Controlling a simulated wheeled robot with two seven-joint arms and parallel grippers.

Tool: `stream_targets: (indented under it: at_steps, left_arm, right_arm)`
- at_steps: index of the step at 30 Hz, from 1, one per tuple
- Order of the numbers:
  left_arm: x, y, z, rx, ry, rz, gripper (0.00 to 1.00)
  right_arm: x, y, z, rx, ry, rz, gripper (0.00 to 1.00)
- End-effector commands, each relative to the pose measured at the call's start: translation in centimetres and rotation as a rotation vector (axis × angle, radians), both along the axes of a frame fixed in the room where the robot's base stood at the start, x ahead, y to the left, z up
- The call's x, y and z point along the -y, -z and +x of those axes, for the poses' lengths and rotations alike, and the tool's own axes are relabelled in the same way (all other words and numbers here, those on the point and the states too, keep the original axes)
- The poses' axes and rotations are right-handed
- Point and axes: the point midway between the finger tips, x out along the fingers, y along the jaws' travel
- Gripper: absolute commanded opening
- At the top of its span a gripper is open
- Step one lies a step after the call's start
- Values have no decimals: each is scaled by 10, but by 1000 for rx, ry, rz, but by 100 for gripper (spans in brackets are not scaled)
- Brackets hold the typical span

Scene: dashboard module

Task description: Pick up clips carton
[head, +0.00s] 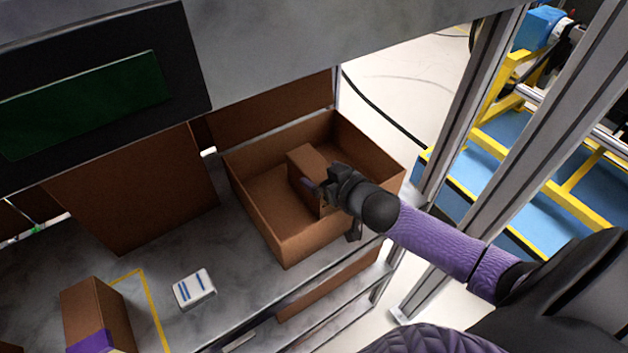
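A small brown carton (305,160) stands inside a larger open brown box (262,222) on the grey shelf; which item is the clips carton is not marked legibly. My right gripper (314,187) reaches into the open box from the right. Its dark fingers are at the small carton and cover part of it; whether they are closed on it cannot be told.
A small white box with blue stripes (195,289) lies on the grey shelf (225,255), beside yellow tape lines (152,305). A dark panel with a green screen (85,100) hangs above. Metal posts (465,110) stand at the right. The shelf left of the open box has free room.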

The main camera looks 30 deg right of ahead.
Motion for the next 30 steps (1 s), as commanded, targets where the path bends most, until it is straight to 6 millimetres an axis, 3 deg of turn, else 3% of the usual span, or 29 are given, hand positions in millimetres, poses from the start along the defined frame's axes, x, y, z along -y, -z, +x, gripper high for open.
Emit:
stream_targets:
  at_steps: [1, 2, 13, 24, 26, 30]
  left_arm:
    - [1, 0, 0, 0, 0, -1, 56]
    - [1, 0, 0, 0, 1, -2, 56]
    - [2, 0, 0, -1, 1, -3, 56]
    - [2, -1, 0, 0, 0, -3, 56]
    - [2, -5, 0, 0, 0, -3, 56]
    - [2, -18, 1, 2, -2, -4, 56]
  right_arm:
    - [0, 0, 0, 0, 0, 0, 85]
    - [0, 0, 0, 0, 0, 0, 79]
    - [0, 0, 0, 1, 0, -1, 0]
    - [0, -4, 0, 4, -1, -2, 0]
    - [0, -14, 1, 7, -2, -2, 0]
    - [0, -52, 1, 9, -3, -4, 0]
